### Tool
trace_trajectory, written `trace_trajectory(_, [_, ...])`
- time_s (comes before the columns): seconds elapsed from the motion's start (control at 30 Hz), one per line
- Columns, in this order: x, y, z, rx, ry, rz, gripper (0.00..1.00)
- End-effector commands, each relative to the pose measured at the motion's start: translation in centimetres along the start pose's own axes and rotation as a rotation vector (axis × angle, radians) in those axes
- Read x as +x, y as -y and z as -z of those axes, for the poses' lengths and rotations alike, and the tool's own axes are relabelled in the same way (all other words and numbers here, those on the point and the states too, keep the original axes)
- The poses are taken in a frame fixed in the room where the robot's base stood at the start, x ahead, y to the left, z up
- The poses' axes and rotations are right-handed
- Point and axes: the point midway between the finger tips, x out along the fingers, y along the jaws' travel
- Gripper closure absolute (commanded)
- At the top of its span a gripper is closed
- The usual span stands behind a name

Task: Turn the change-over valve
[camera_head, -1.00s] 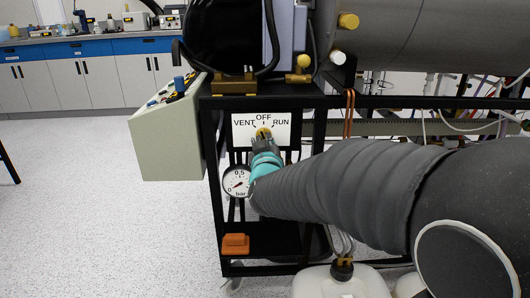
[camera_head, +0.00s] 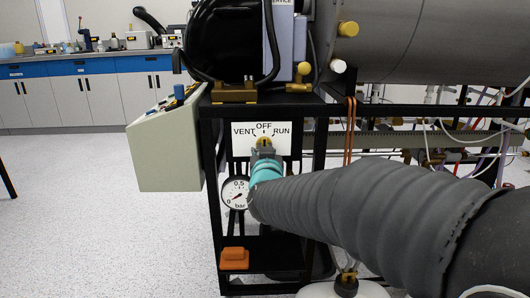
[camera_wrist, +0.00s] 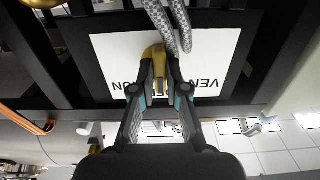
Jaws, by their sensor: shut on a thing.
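The change-over valve has a yellow knob (camera_head: 264,141) in front of a white plate (camera_head: 282,146) marked VENT, OFF and RUN. In the wrist view the knob (camera_wrist: 153,54) shows between my fingertips, before the plate (camera_wrist: 112,60), which appears upside down. My gripper (camera_head: 264,151) is shut on the knob; its two fingers (camera_wrist: 160,70) also show in the wrist view. The gripper partly hides the knob, and I cannot tell exactly which mark it points to.
A round pressure gauge (camera_head: 237,194) sits just below left of the plate. A black frame (camera_head: 211,220) surrounds it, with an orange block (camera_head: 234,258) on the lower shelf. A sloped control box (camera_head: 165,150) stands left. Grey braided hoses (camera_wrist: 162,22) cross the plate.

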Motion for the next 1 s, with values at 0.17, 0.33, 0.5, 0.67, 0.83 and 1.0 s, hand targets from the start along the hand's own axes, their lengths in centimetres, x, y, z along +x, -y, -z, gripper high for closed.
trace_trajectory(0.17, [0.0, 0.0, 0.0, -0.001, 0.000, 0.001, 0.77])
trace_trajectory(0.33, [0.0, 0.0, 0.0, -0.001, 0.000, 0.000, 0.61])
trace_trajectory(0.5, [0.0, 0.0, 0.0, -0.001, 0.000, 0.000, 0.61])
trace_trajectory(0.67, [-0.9, 0.0, 0.0, -0.001, -0.001, 0.000, 0.61])
trace_trajectory(0.83, [-3.5, 0.0, 0.1, 0.000, -0.002, 0.002, 0.61])
trace_trajectory(1.0, [-6.8, 0.1, 0.1, -0.001, -0.002, 0.004, 0.61])
